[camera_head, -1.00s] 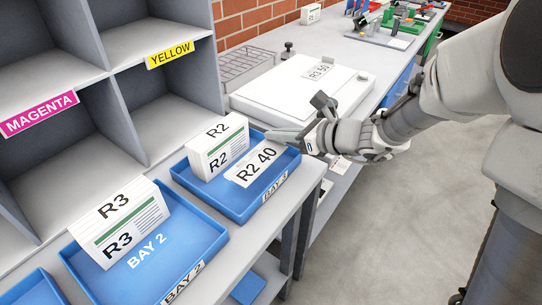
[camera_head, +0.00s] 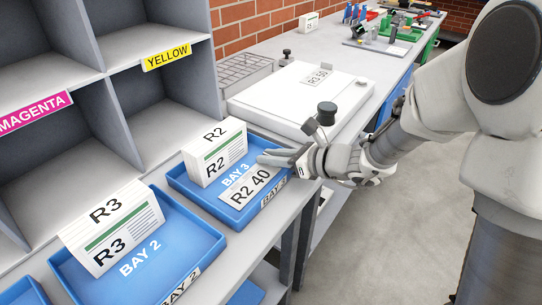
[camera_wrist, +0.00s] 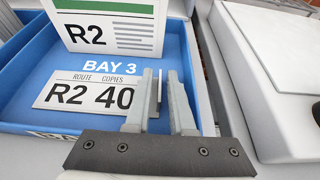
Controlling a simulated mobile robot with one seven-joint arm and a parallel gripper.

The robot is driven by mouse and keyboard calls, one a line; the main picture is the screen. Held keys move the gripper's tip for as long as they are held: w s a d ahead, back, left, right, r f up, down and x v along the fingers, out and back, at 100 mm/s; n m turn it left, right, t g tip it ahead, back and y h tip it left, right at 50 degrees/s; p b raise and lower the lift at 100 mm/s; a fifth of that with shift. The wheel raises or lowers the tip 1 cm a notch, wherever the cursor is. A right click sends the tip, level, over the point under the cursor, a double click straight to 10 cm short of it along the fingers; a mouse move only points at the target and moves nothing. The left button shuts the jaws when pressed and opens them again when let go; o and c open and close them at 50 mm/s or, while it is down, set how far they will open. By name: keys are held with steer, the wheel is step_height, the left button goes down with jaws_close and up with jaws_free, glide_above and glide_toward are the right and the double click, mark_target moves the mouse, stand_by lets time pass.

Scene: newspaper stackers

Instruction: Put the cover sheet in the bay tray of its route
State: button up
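The white cover sheet (camera_head: 250,186) reads "R2 40" and lies in the blue bay 3 tray (camera_head: 233,217), in front of a white bundle (camera_head: 214,154) marked R2. In the wrist view the sheet (camera_wrist: 88,94) looks flat on the tray floor, below the printed "BAY 3". My gripper (camera_head: 272,157) is over the tray's right side. In the wrist view its two fingers (camera_wrist: 160,78) are a little apart, with a gap between them, over the sheet's right end. They partly hide that end.
A bay 2 tray (camera_head: 198,268) with an R3 bundle (camera_head: 112,230) stands at the lower left. Grey shelves (camera_head: 140,87) rise behind. A white flat-topped box (camera_head: 277,100) with an "R3 50" sheet (camera_head: 317,76) stands beyond the bay 3 tray.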

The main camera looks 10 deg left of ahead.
steer(key=shift+o, duration=0.5)
